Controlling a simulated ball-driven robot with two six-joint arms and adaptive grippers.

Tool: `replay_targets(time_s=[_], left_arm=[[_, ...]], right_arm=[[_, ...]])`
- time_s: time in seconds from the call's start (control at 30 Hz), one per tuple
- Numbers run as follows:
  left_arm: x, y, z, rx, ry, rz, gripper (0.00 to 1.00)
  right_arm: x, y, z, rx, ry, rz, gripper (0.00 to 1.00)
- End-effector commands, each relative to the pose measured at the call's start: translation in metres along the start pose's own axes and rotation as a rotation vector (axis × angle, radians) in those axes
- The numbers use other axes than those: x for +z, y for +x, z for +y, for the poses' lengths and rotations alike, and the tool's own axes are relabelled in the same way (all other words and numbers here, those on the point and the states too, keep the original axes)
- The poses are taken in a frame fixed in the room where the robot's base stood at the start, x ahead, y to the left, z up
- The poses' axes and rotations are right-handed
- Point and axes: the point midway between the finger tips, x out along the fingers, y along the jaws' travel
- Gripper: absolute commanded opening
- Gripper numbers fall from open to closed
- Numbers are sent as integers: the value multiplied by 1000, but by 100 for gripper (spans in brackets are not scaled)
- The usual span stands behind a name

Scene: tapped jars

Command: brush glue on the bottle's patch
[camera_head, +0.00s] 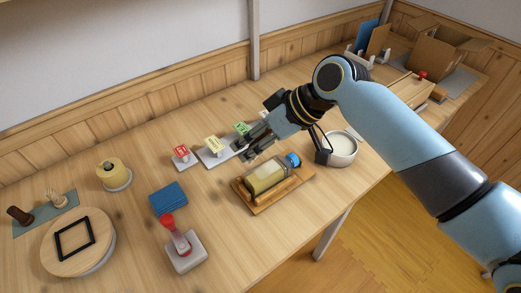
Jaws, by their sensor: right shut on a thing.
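The bottle (266,177) lies on its side in a wooden cradle (263,208), its blue cap (293,160) to the upper right. A pale patch shows on its upper side. A white glue pot (342,158) with pale contents stands right of it, with a dark bracket-like part (322,153) at its left side. My right gripper (254,146) is above and behind the bottle, apart from it. It is shut on a slim thing that seems to be the brush, mostly hidden by the fingers. My left gripper is not in view.
Red, yellow and green labelled blocks (213,146) stand behind the bottle; the green one is close to my gripper. A blue cloth stack (168,199) and a red-handled tool (181,246) are at left. A round board (78,263) is farther left. A cardboard box (437,50) stands far right.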

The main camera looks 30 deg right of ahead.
Motion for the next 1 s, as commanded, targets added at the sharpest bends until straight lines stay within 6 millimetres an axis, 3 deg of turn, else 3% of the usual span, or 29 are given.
replay_targets(time_s=[0.2, 0.3, 0.73, 1.0], left_arm=[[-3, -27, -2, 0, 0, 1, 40], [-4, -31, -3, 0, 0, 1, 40], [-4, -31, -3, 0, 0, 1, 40], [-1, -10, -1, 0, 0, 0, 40]], right_arm=[[5, -8, 19, 0, 0, -3, 10], [8, -8, 25, 0, 0, 0, 10], [10, -5, 26, 0, 1, 1, 10], [26, 15, 33, 0, 1, 1, 10]])
